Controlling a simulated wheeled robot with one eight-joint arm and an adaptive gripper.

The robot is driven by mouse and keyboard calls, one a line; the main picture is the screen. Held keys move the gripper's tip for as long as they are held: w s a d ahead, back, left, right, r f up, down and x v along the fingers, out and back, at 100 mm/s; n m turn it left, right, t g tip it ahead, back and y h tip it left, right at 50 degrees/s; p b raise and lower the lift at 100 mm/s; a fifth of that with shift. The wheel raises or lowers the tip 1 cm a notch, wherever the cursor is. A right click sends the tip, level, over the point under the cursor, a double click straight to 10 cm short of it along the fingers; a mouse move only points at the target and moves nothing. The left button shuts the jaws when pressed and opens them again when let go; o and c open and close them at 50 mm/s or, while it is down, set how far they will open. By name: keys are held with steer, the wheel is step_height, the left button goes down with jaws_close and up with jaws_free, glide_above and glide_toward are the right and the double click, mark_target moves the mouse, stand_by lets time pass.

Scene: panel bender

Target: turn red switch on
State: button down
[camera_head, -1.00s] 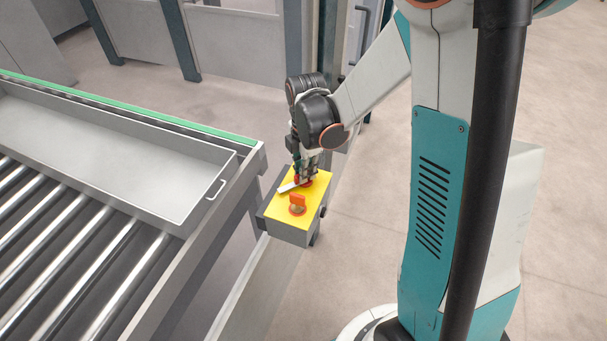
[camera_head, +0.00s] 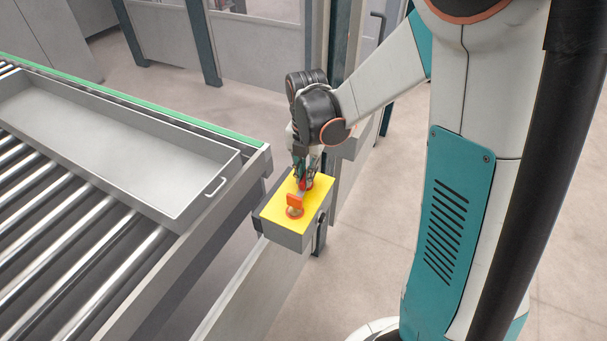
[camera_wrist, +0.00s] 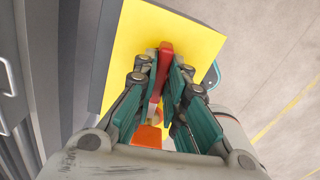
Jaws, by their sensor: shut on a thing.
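A grey switch box with a yellow top (camera_head: 318,196) is mounted beside the roller table. The red switch (camera_head: 305,184) sits on the far part of the yellow top. It is partly hidden by my gripper (camera_head: 303,176), which reaches down from above. In the wrist view, my gripper (camera_wrist: 163,75) has its two fingers shut on the handle of the red switch (camera_wrist: 165,57), one on each side. An orange switch (camera_head: 295,204) stands on the near part of the top. It also shows, partly covered, in the wrist view (camera_wrist: 148,137).
A roller table (camera_head: 90,255) with a grey drawer-like tray (camera_head: 185,205) and its handle (camera_head: 216,186) lies left of the box. Grey posts and panels (camera_head: 170,45) stand behind. The floor to the right is open.

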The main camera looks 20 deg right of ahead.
steer(key=shift+n, duration=0.3)
stand_by(0.4)
steer(key=c, duration=1.6)
jaws_free()
steer(key=shift+c, duration=0.2)
step_height(320, 180, up, 12)
